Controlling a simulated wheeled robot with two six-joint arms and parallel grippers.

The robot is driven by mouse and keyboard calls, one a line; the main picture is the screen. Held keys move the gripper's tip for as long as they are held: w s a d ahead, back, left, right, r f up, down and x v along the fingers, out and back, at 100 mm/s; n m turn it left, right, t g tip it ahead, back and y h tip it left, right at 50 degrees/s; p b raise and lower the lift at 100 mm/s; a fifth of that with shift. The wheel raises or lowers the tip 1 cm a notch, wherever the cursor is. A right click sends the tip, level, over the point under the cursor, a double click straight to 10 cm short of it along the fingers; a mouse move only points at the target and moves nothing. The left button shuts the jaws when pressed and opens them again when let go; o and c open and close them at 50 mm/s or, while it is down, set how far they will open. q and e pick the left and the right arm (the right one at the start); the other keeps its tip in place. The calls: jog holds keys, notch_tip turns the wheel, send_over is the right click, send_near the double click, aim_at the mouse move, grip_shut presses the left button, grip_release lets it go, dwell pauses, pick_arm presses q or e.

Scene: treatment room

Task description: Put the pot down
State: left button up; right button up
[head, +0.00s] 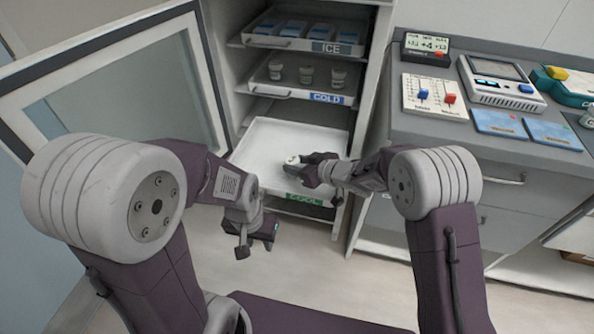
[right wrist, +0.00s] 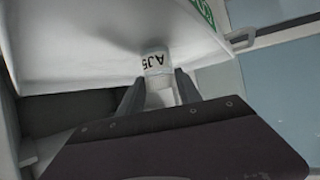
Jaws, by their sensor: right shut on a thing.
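In the head view the pot's pale top (head: 292,160) shows at the tip of my right gripper (head: 304,168), over the white drawer marked COOL (head: 262,142). I cannot tell whether the pot touches the drawer floor. The rest of the drawer's visible floor is bare. My left gripper (head: 255,248) hangs empty in front of the drawer, low and to the left, with its fingers apart.
Above are the COLD shelf (head: 262,90) with several pots and the ICE shelf (head: 255,40) with blue packs. The open glass door (head: 120,95) stands at left. At right a grey counter (head: 420,135) carries a timer, a slider panel and other devices.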

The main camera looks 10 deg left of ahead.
jog(key=shift+w+f, duration=0.1)
jog(key=shift+f, duration=0.4)
pick_arm(q)
jog(key=shift+f, duration=0.2)
pick_arm(e)
jog(key=shift+r, duration=0.15)
jog(key=o, duration=1.4)
jog(key=shift+f, duration=0.2)
jog(key=shift+c, duration=0.2)
jog(key=shift+r, duration=0.3)
pick_arm(q)
notch_tip(320, 180, up, 3)
jog(key=p, duration=0.3)
jog(key=shift+r, duration=0.1)
pick_arm(e)
jog(key=v, duration=1.2)
